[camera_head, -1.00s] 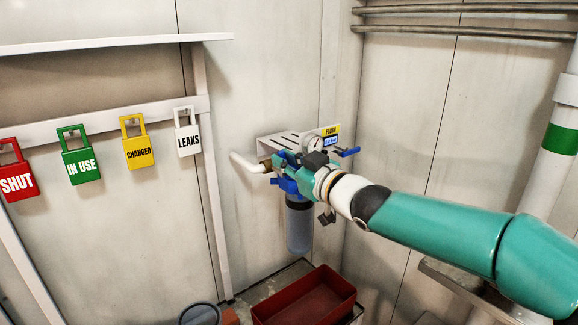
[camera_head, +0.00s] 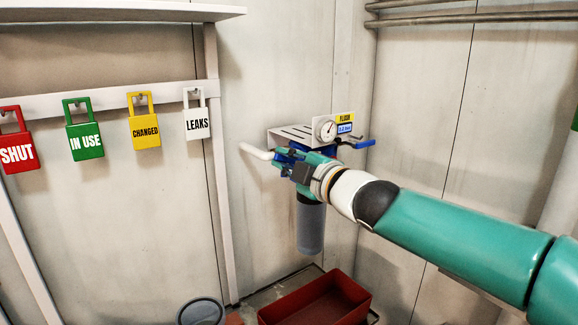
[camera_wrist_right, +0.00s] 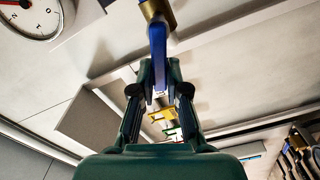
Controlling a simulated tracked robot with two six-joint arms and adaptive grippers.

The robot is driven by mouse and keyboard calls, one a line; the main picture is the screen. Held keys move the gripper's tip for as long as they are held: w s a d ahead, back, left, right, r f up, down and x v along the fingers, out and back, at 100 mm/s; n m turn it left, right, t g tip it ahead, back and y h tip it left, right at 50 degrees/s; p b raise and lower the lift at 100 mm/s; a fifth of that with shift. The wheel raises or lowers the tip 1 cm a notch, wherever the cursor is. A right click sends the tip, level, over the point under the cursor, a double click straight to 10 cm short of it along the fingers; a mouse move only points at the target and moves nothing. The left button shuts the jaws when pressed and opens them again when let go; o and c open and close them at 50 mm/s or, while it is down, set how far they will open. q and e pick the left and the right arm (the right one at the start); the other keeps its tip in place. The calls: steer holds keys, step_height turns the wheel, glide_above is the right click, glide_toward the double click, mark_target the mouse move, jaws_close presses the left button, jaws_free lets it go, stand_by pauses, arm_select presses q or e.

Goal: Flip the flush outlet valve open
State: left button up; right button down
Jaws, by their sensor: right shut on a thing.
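My right gripper (camera_head: 286,166) is at the unit's left side, by that pipe. In the right wrist view its fingers (camera_wrist_right: 159,92) are shut on a blue valve lever (camera_wrist_right: 157,45), which hangs from a brass valve body (camera_wrist_right: 155,8). Another blue lever (camera_head: 363,144) sticks out to the right of the unit. My right wrist hides much of the filter head. My left gripper is out of view.
Red, green, yellow and white padlock-shaped tags (camera_head: 84,142) hang on a rail at left. A red bin (camera_head: 355,300) and a grey bucket (camera_head: 202,312) stand below. Pipes (camera_head: 430,20) run along the right wall. The wall space left of the unit is clear.

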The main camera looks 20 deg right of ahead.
steer(key=shift+a+f+n+b, duration=0.15)
steer(key=shift+f+n+b, duration=0.45)
steer(key=shift+n, duration=0.55)
steer(key=shift+a+f+n+b, duration=0.15)
steer(key=shift+f+n+b, duration=0.4)
steer(key=shift+n, duration=0.6)
steer(key=c, duration=1.4)
jaws_free()
steer(key=shift+s, duration=0.1)
steer(key=shift+c, duration=0.2)
steer(key=shift+r, duration=0.15)
steer(key=v, duration=1.2)
